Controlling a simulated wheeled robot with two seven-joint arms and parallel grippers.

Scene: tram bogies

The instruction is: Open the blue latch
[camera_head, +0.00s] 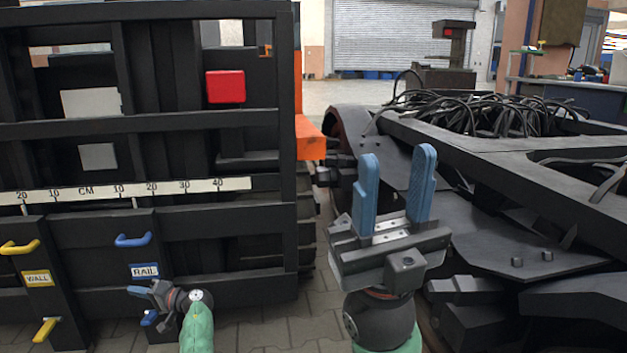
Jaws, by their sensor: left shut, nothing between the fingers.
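The blue latch shows as an upper blue handle (133,240) on a dark post of the black frame, above a blue RAIL label (145,271). A lower blue handle (149,317) is on the same post, partly hidden by my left gripper. My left gripper (138,291) is shut and empty, in front of the post just below the label and close above the lower handle. Whether it touches the handle I cannot tell. My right gripper (396,188) is open and empty, fingers pointing up, to the right of the frame.
Yellow handles (20,247) and a WALL label (38,279) are on the post to the left. A white centimetre scale (130,190) crosses the frame. A dark tram bogie (520,190) with cables fills the right. An orange part (309,140) juts from the frame's right edge.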

